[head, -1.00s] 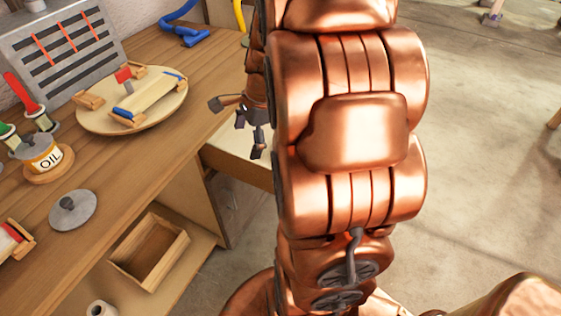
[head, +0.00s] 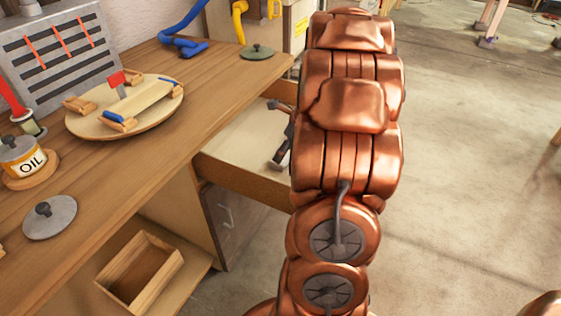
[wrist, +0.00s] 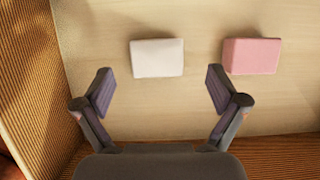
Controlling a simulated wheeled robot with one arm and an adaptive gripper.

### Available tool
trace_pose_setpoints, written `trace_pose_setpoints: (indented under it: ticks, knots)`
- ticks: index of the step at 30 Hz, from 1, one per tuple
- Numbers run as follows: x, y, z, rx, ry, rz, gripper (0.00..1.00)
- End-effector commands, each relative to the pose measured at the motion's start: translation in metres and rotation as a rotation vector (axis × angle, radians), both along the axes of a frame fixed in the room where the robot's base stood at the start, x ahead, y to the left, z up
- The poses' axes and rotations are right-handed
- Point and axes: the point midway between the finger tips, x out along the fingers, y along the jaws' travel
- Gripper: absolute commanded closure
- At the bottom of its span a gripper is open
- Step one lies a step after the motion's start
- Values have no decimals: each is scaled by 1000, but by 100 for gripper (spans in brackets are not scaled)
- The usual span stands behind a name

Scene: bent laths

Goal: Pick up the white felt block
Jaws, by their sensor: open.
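The white felt block (wrist: 157,58) lies flat on the pale drawer floor (wrist: 120,25) in the wrist view. My gripper (wrist: 160,90) is open and empty, with one finger on each side of the view. The block shows just beyond the fingertips, roughly centred between them and apart from both. In the head view my gripper (head: 283,137) is over the open drawer (head: 235,140), mostly hidden by my copper arm. The white block cannot be made out in the head view.
A pink block (wrist: 252,56) lies to the right of the white one, near my right finger. The drawer's wooden walls stand close around. The workbench (head: 215,75) holds a round board (head: 160,118), an oil can (head: 22,160) and a grey lid (head: 50,217).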

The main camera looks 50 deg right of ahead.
Motion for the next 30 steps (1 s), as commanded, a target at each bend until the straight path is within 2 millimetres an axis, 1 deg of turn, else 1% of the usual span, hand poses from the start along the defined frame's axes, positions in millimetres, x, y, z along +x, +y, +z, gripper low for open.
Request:
trace_pose_setpoints:
  ticks: [6,9,17,30]
  knots:
    - [10,8,-29,5,4,5,4]
    - [14,8,-38,1,1,4,4]
    - [15,8,-41,-1,1,3,4]
    - [15,8,-41,1,1,3,50]
